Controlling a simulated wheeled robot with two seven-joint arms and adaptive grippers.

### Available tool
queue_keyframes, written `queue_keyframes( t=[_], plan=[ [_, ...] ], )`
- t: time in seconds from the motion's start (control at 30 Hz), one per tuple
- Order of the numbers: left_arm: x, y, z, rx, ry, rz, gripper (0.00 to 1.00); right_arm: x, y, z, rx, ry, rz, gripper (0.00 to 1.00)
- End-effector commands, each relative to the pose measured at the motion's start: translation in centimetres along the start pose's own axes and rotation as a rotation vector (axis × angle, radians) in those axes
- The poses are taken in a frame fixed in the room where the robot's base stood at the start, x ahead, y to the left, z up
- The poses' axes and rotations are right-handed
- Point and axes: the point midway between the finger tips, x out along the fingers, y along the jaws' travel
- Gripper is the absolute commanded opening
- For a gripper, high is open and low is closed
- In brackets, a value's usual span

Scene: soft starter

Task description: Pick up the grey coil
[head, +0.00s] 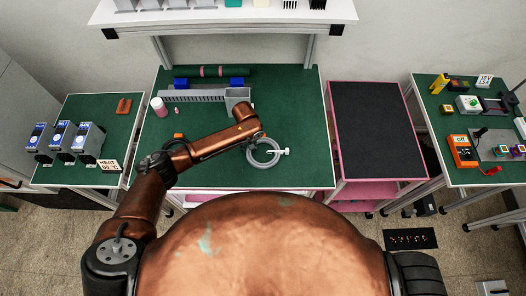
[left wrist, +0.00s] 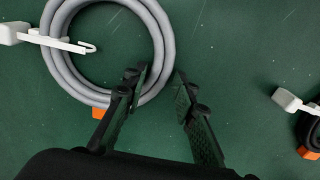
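The grey coil (head: 277,153) lies on the green middle table, just right of my left forearm's end, with a white tag on its right side. In the left wrist view the coil (left wrist: 153,35) shows as a ring at upper left, its white tag crossing its left side. My left gripper (left wrist: 161,78) is open at the coil's lower right edge. The left finger overlaps the ring and part of the ring shows between the fingertips; I cannot tell the height gap. My right gripper is not in view.
A black coil (left wrist: 313,128) with a white tag is at the right edge of the left wrist view. The table right of the coil is clear.

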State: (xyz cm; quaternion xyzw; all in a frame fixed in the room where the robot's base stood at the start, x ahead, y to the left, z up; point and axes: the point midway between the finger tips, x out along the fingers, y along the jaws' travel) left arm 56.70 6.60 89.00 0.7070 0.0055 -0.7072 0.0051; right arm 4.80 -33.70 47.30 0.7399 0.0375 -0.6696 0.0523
Motion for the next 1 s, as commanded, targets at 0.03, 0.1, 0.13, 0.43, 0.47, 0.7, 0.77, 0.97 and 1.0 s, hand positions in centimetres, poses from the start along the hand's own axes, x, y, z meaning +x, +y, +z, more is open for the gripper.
queue_keyframes(
  t=[0.03, 0.1, 0.13, 0.43, 0.47, 0.7, 0.77, 0.97, 1.0],
  plan=[
    [0.0, 0.0, 0.0, 0.0, 0.0, 0.0, 0.21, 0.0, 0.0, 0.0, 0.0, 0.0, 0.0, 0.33],
    [0.0, 0.0, 0.0, 0.0, 0.0, 0.0, 0.16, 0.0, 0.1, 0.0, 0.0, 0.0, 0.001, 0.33],
    [0.0, 0.0, 0.0, 0.0, 0.0, 0.0, 0.14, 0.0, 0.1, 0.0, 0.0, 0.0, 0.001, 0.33],
    [0.0, 0.0, 0.0, 0.0, 0.0, 0.0, 0.0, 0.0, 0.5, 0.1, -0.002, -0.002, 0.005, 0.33],
    [0.0, 0.0, 0.0, 0.0, 0.0, 0.0, 0.0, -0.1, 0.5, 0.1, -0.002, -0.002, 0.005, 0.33],
    [-0.1, 0.0, -0.1, 0.0, 0.001, 0.001, 0.0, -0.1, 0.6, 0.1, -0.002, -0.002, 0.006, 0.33],
    [-0.2, 0.0, -0.1, 0.0, 0.001, 0.001, 0.0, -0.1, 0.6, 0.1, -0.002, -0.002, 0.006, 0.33],
    [-1.6, 0.1, -0.1, 0.0, 0.002, 0.003, 0.0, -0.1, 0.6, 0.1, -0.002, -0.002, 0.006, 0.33],
    [-2.2, 0.1, -0.1, 0.001, 0.002, 0.003, 0.0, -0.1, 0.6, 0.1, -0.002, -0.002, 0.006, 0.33]
  ],
)
